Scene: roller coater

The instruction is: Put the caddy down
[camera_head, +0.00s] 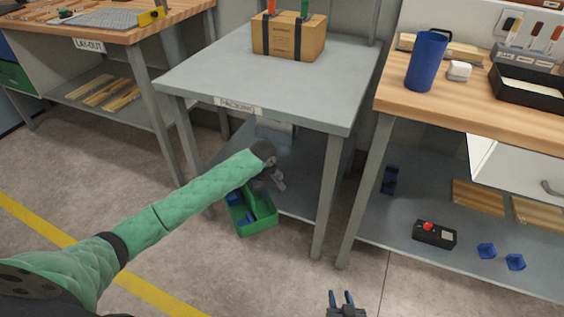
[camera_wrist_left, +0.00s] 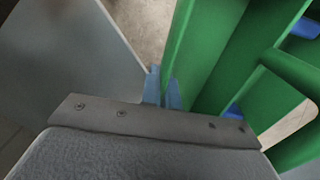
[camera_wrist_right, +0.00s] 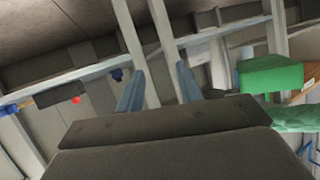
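The green caddy (camera_head: 267,228) has an upright middle panel and blue items inside. It is at the front of the packing table's lower shelf, overlapping the shelf edge and floor in the head view. I cannot tell what its base touches. My left gripper (camera_head: 279,184) is at the top of the caddy. In the left wrist view its fingers (camera_wrist_left: 162,90) are close together at the edge of a green panel (camera_wrist_left: 195,50), apparently shut on it. My right gripper (camera_head: 342,300) is open and empty, its fingers (camera_wrist_right: 158,88) apart.
The packing table (camera_head: 270,75) bears a cardboard box (camera_head: 289,42); its lower shelf (camera_head: 300,190) is behind the caddy. On the right, a wooden bench (camera_head: 390,88) has a lower shelf with a red-button box (camera_head: 434,235) and blue bins. Floor in front is clear.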

